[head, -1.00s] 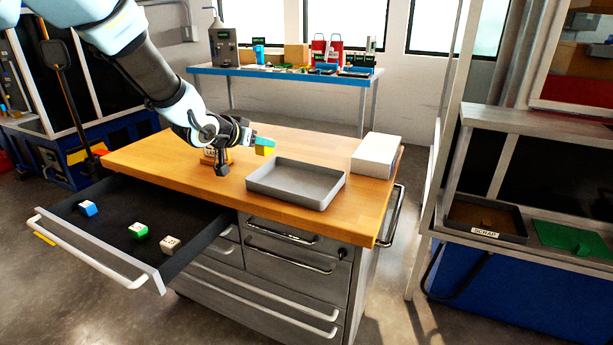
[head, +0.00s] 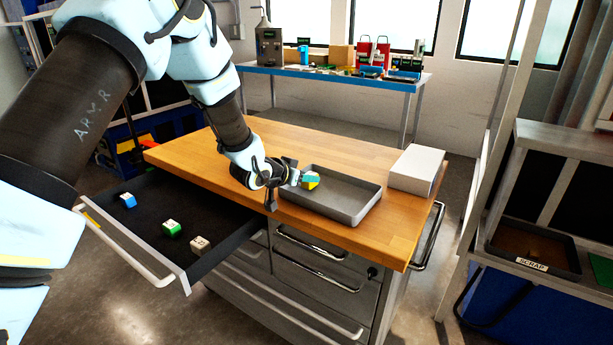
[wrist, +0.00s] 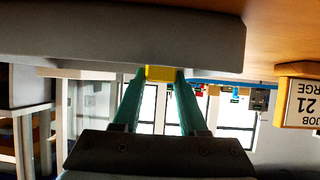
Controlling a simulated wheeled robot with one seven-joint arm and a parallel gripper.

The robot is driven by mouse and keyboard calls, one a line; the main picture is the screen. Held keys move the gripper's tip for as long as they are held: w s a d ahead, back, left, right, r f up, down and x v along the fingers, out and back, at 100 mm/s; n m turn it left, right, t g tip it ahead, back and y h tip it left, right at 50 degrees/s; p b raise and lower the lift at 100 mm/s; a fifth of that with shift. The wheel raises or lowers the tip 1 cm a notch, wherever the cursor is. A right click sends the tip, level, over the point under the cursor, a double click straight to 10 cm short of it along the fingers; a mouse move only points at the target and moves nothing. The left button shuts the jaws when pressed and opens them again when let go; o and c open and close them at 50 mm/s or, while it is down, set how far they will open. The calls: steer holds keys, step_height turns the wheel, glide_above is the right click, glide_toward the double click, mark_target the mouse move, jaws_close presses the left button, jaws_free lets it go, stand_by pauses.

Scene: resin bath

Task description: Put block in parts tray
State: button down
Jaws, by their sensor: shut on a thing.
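My gripper (head: 303,180) is shut on a yellow block (head: 311,184), and its teal fingers show on either side of the block (wrist: 160,73) in the wrist view. The grey parts tray (head: 345,214) lies on the wooden bench top. In the head view the block appears at the tray's left end. In the upside-down wrist view the block is level with the rim of the tray wall (wrist: 110,35). I cannot tell if it is fully inside the rim.
An open drawer (head: 150,215) at left holds a blue, a green and a pale block. A white box (head: 416,170) stands right of the tray. A job sign (wrist: 300,103) shows beside the tray in the wrist view. A scrap tray (head: 535,252) is far right.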

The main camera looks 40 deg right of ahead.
steer(key=shift+f, duration=0.1)
steer(key=shift+f, duration=0.15)
steer(key=shift+c, duration=2.2)
jaws_free()
steer(key=shift+r, duration=0.3)
steer(key=b+v, duration=0.2)
steer(key=v, duration=1)
steer(key=shift+f, duration=0.1)
